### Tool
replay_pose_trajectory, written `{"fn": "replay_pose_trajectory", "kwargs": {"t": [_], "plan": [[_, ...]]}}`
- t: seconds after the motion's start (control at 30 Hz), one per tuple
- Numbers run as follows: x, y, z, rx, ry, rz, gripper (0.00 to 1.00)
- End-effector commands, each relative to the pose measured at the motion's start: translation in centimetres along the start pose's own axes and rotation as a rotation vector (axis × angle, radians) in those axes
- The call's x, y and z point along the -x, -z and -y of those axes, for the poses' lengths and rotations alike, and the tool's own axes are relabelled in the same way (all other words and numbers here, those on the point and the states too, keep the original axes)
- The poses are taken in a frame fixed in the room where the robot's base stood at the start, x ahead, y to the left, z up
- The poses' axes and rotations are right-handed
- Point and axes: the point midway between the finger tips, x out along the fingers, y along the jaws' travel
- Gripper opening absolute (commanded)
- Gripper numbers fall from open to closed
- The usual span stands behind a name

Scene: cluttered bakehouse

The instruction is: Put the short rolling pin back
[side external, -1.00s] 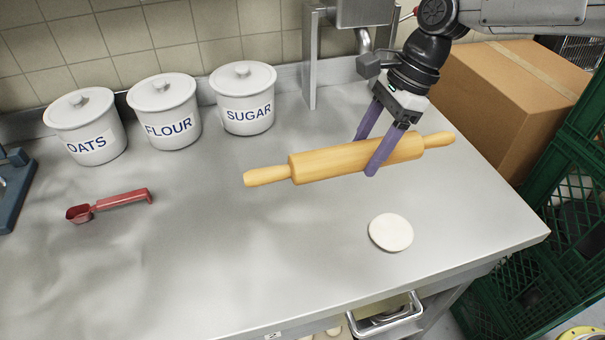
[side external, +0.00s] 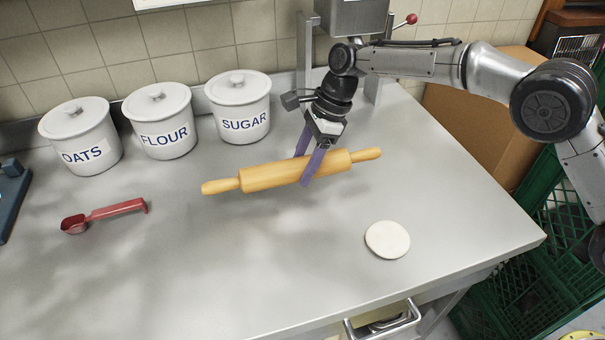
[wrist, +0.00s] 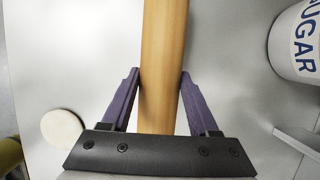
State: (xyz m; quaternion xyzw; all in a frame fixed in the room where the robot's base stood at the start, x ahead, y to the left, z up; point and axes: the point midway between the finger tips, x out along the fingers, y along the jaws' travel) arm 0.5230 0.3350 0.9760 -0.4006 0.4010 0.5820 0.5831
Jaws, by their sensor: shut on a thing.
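The wooden rolling pin (side external: 268,176) is held across its barrel by my gripper (side external: 309,170), whose purple fingers are shut on it. In the side view it lies level or nearly so, its handles pointing left and right, the left one nearer the camera. It seems to hang a little above the steel worktop, though the exact gap is hard to tell. In the wrist view the barrel (wrist: 162,60) runs straight between the two fingers (wrist: 160,88), and its ends are out of frame or hidden.
White canisters marked OATS (side external: 80,135), FLOUR (side external: 160,120) and SUGAR (side external: 240,107) stand along the back wall. A red measuring scoop (side external: 104,213) lies at left. A dough disc (side external: 387,240) lies at right. An open drawer (side external: 384,322) juts from the front. The centre front worktop is clear.

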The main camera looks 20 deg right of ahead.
Motion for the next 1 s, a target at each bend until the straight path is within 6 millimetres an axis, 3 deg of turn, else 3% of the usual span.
{"fn": "replay_pose_trajectory", "kwargs": {"t": [0.3, 0.67, 0.7, 0.87, 1.0], "plan": [[-3.1, 0.9, 0.3, 0.001, 0.003, 0.002, 0.0], [-3.4, 1.0, 0.4, 0.001, 0.004, 0.003, 0.0], [-3.6, 1.2, 0.3, 0.0, -0.001, -0.001, 0.63], [-3.6, 1.2, 0.3, 0.0, -0.001, -0.001, 0.91], [-3.6, 1.2, 0.3, 0.0, -0.001, -0.001, 0.91]]}}
